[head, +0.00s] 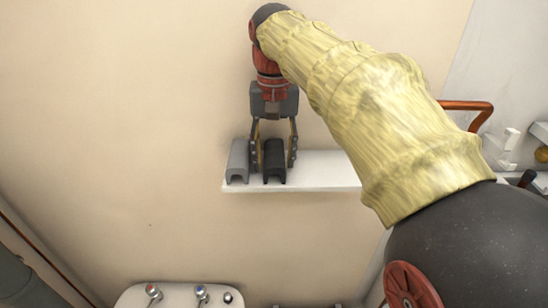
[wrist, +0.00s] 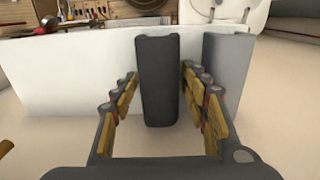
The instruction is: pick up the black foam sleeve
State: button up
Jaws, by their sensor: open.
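The black foam sleeve (head: 275,163) lies on a white shelf (head: 325,172) in the head view, its channelled end facing the camera. It also shows in the wrist view (wrist: 158,80), between the fingers. My gripper (head: 273,165) is open and comes down from above, with one finger on each side of the black sleeve. In the wrist view a gap shows between the sleeve and each finger pad of the gripper (wrist: 158,95). A grey foam sleeve (head: 238,162) lies just left of the black one; in the wrist view it stands at the right (wrist: 228,60).
The grey sleeve is close beside my left finger in the head view. A copper pipe (head: 470,104) and white fittings (head: 500,145) are at the right. A white unit with taps (head: 180,294) is below. The shelf right of the black sleeve is clear.

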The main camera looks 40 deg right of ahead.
jog(key=c, duration=0.3)
jog(key=c, duration=0.4)
jog(key=shift+c, duration=0.3)
